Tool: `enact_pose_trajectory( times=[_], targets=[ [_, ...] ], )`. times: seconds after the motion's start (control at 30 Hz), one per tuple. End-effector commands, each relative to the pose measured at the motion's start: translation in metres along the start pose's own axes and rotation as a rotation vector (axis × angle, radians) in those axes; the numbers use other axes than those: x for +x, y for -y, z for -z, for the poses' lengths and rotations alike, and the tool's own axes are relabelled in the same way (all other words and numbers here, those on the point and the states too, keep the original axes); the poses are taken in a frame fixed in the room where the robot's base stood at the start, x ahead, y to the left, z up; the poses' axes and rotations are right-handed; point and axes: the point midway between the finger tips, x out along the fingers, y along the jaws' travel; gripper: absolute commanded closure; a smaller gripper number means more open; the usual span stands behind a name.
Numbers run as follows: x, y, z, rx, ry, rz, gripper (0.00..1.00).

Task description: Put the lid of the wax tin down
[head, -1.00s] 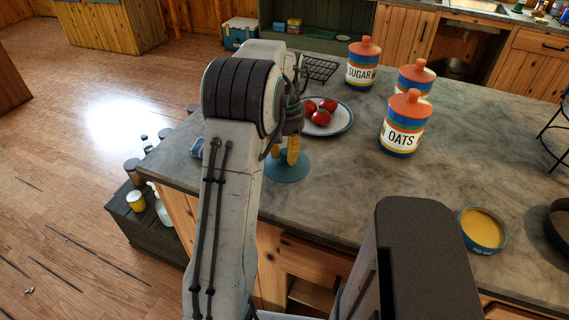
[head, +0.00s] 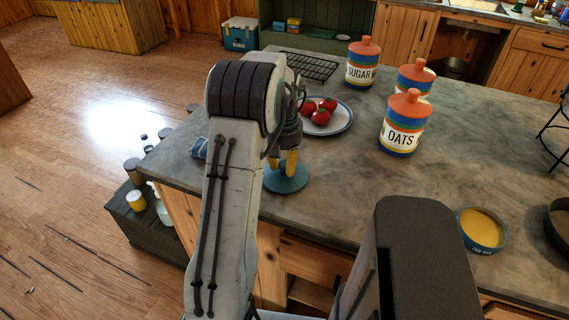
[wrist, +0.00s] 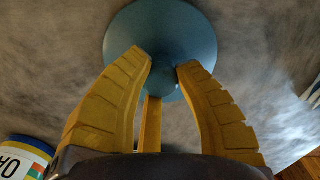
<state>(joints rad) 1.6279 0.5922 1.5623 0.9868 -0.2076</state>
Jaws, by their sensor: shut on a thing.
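The blue-teal round lid (head: 286,183) is under my gripper (head: 282,167), near the counter's left front edge. The wrist view shows the lid (wrist: 192,35) as a wide disc, with my yellow fingers (wrist: 164,68) shut on its middle. The fingers hide the part they grip. I cannot tell whether the lid touches the counter or hangs just above it. The open wax tin (head: 466,238), blue with yellow wax inside, stands apart on the right front of the counter.
A plate (head: 343,122) with red tomatoes is just behind the lid. Canisters marked OATS (head: 402,125) and SUGAR (head: 362,62), and a third, stand behind to the right. A black wire rack (head: 312,66) lies at the back. The grey counter (head: 350,195) is clear between lid and tin.

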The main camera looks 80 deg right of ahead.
Motion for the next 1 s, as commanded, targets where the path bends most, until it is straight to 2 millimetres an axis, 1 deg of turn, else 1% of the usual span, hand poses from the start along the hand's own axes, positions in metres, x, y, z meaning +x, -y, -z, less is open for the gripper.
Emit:
enact_pose_trajectory(
  times=[0.03,0.2,0.23,0.47,0.6,0.77,1.0],
  targets=[
    [0.001,0.0,0.0,0.0,0.001,0.0,0.67],
    [0.001,0.0,0.0,0.0,0.001,0.0,0.52],
    [0.0,0.0,0.0,0.0,0.001,0.0,0.51],
    [0.0,0.0,0.0,0.0,0.0,0.0,0.51],
    [-0.006,0.0,0.001,0.0,-0.002,0.0,0.51],
    [-0.026,0.0,0.001,0.0,-0.004,-0.001,0.51],
    [-0.069,0.0,0.001,0.0,-0.004,-0.001,0.51]
  ],
)
